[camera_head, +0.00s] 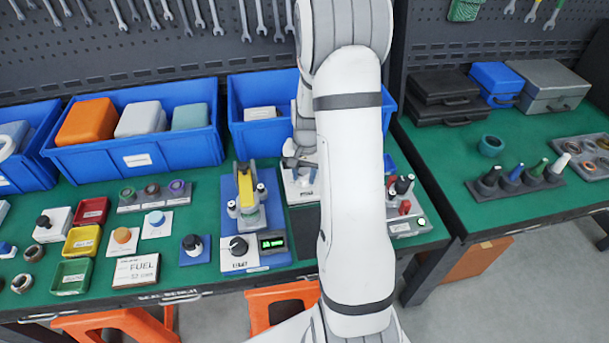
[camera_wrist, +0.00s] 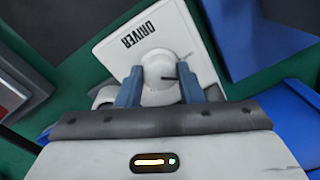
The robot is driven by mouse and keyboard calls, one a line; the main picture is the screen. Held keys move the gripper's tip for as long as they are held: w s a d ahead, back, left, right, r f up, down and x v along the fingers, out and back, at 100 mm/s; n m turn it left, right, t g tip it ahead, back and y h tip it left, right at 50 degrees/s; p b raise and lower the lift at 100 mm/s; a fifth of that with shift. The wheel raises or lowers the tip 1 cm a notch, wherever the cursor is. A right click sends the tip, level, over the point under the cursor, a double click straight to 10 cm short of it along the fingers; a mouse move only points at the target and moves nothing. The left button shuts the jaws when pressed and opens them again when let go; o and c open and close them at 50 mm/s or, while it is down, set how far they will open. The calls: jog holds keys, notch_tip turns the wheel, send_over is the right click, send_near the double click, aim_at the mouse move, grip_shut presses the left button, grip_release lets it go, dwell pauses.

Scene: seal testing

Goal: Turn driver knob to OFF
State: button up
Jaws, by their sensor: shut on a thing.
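The driver knob (camera_wrist: 157,66) is a pale round knob on a white plate (camera_wrist: 112,50) marked DRIVER in the wrist view. The lettering appears upside down there. My gripper (camera_wrist: 160,76) is shut on the knob, with one blue finger on each side. A short dark mark on the knob points right in the wrist view. No OFF mark is readable. In the head view, the white plate (camera_head: 305,194) stands on the green bench, and my gripper (camera_head: 298,163) is over it. My arm hides part of that area, and the knob cannot be made out there.
Left of the plate stands a yellow toggle clamp (camera_head: 245,188) on a blue base. A black knob (camera_head: 238,246) and a green display (camera_head: 271,242) are in front of it. Blue bins (camera_head: 178,150) line the back. A panel with red parts (camera_head: 405,208) is right of my arm.

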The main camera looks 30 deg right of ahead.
aim_at(305, 177)
jog(key=shift+m, duration=1.2)
jog(key=o, duration=1)
jog(key=shift+c, duration=0.2)
jog(key=shift+s+d+r+b, duration=0.1)
jog(key=shift+r+b, duration=0.15)
jog(key=shift+r, duration=1.75)
jog(key=shift+s+r+b, duration=0.1)
jog(key=shift+r+b, duration=0.15)
jog(key=shift+r, duration=1.7)
